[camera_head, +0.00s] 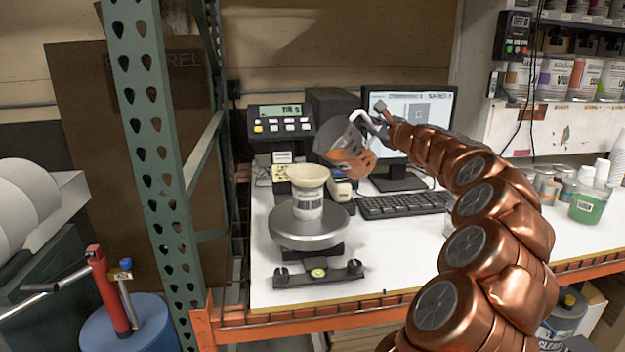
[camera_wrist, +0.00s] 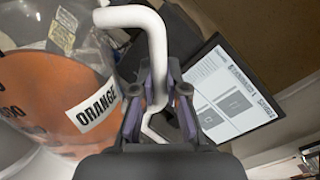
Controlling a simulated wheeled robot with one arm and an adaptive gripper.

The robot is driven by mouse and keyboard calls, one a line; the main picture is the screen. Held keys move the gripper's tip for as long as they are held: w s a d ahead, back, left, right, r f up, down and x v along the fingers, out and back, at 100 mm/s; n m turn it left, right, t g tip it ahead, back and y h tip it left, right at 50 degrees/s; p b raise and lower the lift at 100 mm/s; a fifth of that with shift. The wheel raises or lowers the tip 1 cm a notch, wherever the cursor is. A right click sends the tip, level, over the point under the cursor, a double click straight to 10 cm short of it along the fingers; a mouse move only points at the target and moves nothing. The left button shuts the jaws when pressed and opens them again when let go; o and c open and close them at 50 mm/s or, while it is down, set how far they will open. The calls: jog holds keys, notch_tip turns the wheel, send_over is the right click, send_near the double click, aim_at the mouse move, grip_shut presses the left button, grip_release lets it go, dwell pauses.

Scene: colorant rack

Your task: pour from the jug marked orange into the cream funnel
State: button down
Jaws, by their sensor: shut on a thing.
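The jug marked orange (camera_head: 345,152) is clear with orange liquid inside. It is tilted and held in the air up and to the right of the cream funnel (camera_head: 307,176). The funnel sits on a white container (camera_head: 308,205) on the round scale plate (camera_head: 310,232). My gripper (camera_head: 382,118) is shut on the jug's white handle. The wrist view shows the jug's ORANGE label (camera_wrist: 94,103) close up, with my gripper's fingers (camera_wrist: 160,105) around the white handle (camera_wrist: 150,30). I cannot tell whether any liquid leaves the jug.
A scale display (camera_head: 281,124) stands behind the funnel. A monitor (camera_head: 412,120) and keyboard (camera_head: 404,205) are behind and to the right. A green upright (camera_head: 152,130) stands at left. A jar of green liquid (camera_head: 588,207) and cans are at right. The front white tabletop is mostly clear.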

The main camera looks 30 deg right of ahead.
jog(key=shift+d+m+p, duration=0.25)
jog(key=shift+m+p, duration=0.25)
jog(key=shift+p, duration=0.2)
jog(key=shift+d+f+m+p, duration=1.4)
jog(key=shift+f+m, duration=0.5)
jog(key=shift+f, duration=1.8)
jog(key=shift+d+f+m+p, duration=1.2)
jog(key=shift+f+m+p, duration=0.55)
jog(key=shift+f, duration=1.95)
jog(key=r+p, duration=0.1)
jog(key=r, duration=0.2)
jog(key=r+p, duration=0.1)
jog(key=r, duration=0.1)
jog(key=shift+s+p, duration=0.3)
jog(key=shift+s, duration=0.05)
jog(key=shift+f, duration=0.15)
